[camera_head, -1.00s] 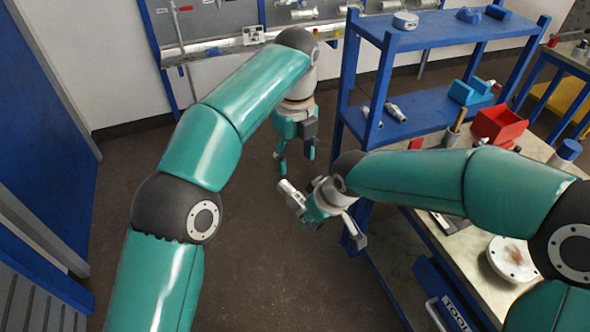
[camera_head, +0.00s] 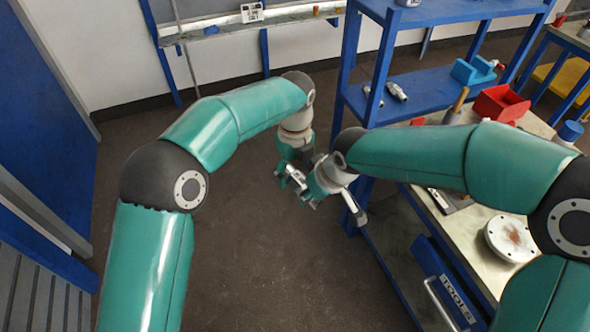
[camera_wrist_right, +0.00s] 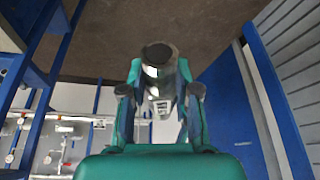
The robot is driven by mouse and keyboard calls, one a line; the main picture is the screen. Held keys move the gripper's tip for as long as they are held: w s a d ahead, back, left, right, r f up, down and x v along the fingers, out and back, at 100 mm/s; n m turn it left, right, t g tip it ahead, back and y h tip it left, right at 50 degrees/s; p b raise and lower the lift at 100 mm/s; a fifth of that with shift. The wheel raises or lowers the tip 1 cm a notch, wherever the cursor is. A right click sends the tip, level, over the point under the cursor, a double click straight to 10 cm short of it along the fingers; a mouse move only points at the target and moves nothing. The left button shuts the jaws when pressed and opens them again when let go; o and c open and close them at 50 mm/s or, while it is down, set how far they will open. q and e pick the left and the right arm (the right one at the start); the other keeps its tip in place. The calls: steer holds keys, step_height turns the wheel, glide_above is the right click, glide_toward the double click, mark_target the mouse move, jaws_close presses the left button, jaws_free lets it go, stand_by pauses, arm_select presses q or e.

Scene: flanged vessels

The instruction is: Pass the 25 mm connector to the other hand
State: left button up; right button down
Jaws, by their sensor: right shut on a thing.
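The connector (camera_head: 294,174) is a small metallic cylinder, held in the air between my two grippers. My right gripper (camera_head: 308,190) is shut on it, reaching in from the right. In the right wrist view the connector's dark round end (camera_wrist_right: 158,54) shows between the right fingertips. My left gripper (camera_head: 294,164) points down from above, right at the connector and close to the right gripper. Its fingers overlap the connector and the right gripper in the head view, so I cannot tell whether they touch or grip it.
A blue shelf (camera_head: 425,88) with metal fittings stands close behind the grippers to the right. A workbench (camera_head: 478,245) with a red bin (camera_head: 500,104) and a round flange (camera_head: 511,240) lies under my right arm. The floor below the grippers is clear.

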arm_select(q)
steer(key=shift+d, duration=0.1)
arm_select(e)
steer(key=shift+a+r, duration=0.1)
arm_select(q)
steer(key=shift+d, duration=0.1)
steer(key=c, duration=1.2)
arm_select(e)
steer(key=shift+a, duration=0.1)
arm_select(q)
jaws_close()
arm_select(e)
steer(key=c, duration=0.7)
jaws_free()
steer(key=shift+w, duration=0.1)
steer(key=shift+r, duration=0.1)
